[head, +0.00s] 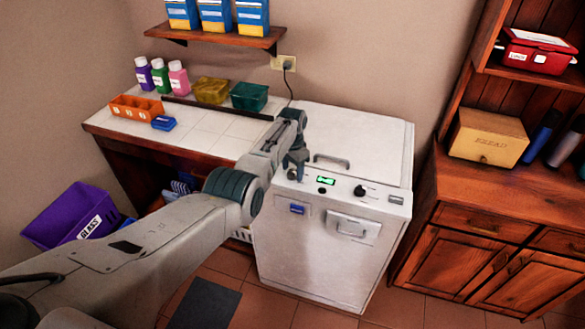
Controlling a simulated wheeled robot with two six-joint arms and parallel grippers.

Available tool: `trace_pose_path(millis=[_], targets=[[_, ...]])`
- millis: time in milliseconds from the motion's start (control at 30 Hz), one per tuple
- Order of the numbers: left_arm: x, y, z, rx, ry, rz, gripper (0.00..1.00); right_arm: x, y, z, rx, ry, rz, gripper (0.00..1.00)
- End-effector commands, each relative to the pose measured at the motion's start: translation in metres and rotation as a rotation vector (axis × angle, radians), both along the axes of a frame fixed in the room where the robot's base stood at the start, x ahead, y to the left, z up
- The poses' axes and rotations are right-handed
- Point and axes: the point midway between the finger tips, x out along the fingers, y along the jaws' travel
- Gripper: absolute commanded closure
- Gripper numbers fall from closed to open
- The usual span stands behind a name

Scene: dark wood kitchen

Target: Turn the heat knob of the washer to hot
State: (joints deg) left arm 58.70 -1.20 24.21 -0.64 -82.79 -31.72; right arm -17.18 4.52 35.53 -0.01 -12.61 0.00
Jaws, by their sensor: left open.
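The white washer (315,250) stands against the wall in the middle of the head view. Its sloped front panel has a small lit green display (325,180), a dark button below it and a black round knob (360,190) on the right. My left arm reaches in from the lower left. My left gripper (294,174) is open at the left end of the panel, left of the display. A small dark knob shows there by the fingertips, partly hidden by the gripper. I cannot tell whether the fingers touch it or which way it points. My right gripper is out of view.
A tiled counter (205,125) with bottles and bins is left of the washer. A purple bin (65,215) stands on the floor at left. A wooden cabinet (500,230) stands at right. The washer's top is clear except for a handle (332,161).

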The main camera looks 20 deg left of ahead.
Motion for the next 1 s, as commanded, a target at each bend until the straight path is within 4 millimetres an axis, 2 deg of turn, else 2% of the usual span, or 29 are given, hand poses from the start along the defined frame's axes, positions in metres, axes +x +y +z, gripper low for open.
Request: trace_pose_path(millis=[133, 267, 700, 833, 1000], targets=[[0.000, 0.000, 0.004, 0.000, -0.001, 0.000, 0.44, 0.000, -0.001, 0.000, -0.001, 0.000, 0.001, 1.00], [0.001, 0.000, 0.018, -0.001, -0.003, 0.000, 0.44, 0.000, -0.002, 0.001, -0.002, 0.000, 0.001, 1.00], [0.001, 0.000, 0.094, 0.000, -0.004, 0.000, 0.44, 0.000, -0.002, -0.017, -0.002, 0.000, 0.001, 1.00], [0.000, 0.000, 0.105, 0.000, -0.001, 0.000, 0.44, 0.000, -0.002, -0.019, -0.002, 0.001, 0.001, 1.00], [0.000, 0.000, 0.108, 0.000, 0.000, 0.000, 0.44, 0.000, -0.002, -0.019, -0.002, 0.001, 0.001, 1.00]])
